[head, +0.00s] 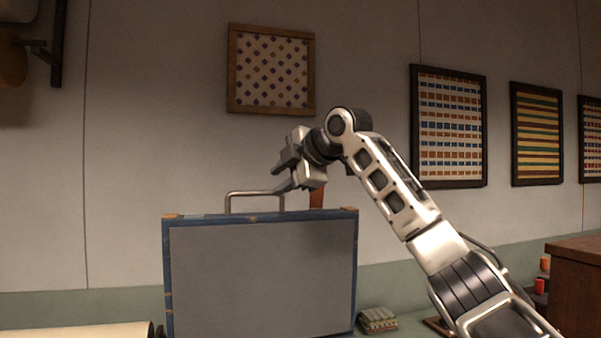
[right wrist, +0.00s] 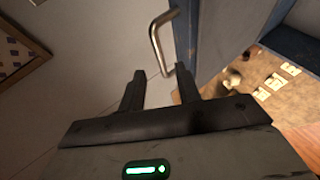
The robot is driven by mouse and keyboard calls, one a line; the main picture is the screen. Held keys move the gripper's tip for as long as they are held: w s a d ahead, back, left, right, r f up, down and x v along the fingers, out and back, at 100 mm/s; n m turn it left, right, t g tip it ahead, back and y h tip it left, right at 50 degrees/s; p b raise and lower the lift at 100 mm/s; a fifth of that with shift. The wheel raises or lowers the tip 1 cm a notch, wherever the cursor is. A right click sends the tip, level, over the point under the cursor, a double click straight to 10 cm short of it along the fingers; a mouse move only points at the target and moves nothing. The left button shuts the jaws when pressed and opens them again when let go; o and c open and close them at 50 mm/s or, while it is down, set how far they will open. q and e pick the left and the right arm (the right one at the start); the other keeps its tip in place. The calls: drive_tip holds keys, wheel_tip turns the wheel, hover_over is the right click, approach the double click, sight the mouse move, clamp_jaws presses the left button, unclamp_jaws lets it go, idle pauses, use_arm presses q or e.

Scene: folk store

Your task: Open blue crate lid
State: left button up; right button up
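The blue crate lid (head: 262,280) stands upright in the head view, showing a flat grey face with a blue edge. Its metal handle (head: 254,194) rises at the top edge. The crate body is not clearly visible in the head view. My right gripper (head: 283,176) is just above the handle's right end. In the right wrist view my right gripper (right wrist: 162,84) has its fingers apart and nothing held. There the handle (right wrist: 158,42) lies just past the fingertips, beside the lid's blue edge (right wrist: 225,35). Contact cannot be told. My left gripper is not in view.
A wall with framed textiles (head: 271,69) stands behind. A folded cloth stack (head: 378,320) lies right of the lid, and a wooden cabinet (head: 576,285) stands far right. Small pale cards (right wrist: 274,83) lie on a brown surface in the right wrist view.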

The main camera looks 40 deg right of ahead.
drive_tip(key=a+v, duration=0.1)
drive_tip(key=v, duration=0.6)
drive_tip(key=shift+d+b, duration=0.4)
drive_tip(key=shift+d, duration=0.1)
